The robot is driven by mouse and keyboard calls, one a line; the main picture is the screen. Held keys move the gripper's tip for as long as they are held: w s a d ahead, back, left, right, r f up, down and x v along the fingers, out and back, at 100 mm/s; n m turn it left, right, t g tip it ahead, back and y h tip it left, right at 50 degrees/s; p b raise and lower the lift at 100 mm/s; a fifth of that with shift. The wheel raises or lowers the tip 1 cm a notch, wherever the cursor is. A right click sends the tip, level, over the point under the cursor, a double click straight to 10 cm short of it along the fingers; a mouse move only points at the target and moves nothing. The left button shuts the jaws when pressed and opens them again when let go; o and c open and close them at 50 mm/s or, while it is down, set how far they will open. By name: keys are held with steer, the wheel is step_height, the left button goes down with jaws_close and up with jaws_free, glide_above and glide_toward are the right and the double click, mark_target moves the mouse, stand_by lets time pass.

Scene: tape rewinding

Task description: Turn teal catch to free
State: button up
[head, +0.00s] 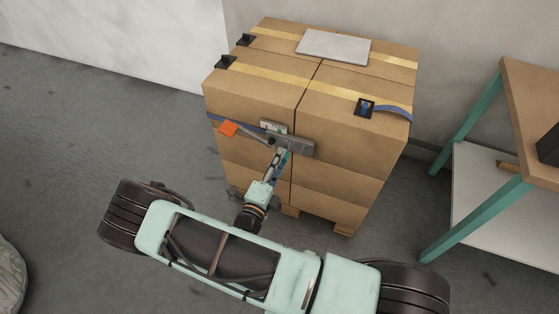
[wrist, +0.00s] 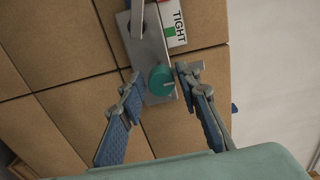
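The teal catch (wrist: 162,81) is a round knob on a grey metal plate (wrist: 143,45) fixed to the stacked cartons. My gripper (wrist: 159,77) is open, with one blue-padded finger on each side of the catch. A gap shows on the left of the catch; the right fingertip is close to its edge, and I cannot tell if it touches. A label reading TIGHT (wrist: 178,22), with red and green patches, sits beside the plate. In the head view my gripper (head: 281,159) is at the grey ratchet unit (head: 298,147), and the catch is mostly hidden.
The cartons (head: 235,95) stand on a wooden pallet (head: 342,229) against a wall. A teal-legged table (head: 474,218) stands at right. The floor at left is mostly clear.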

steer(key=shift+o, duration=0.6)
steer(key=v, duration=1.2)
steer(key=shift+r, duration=0.1)
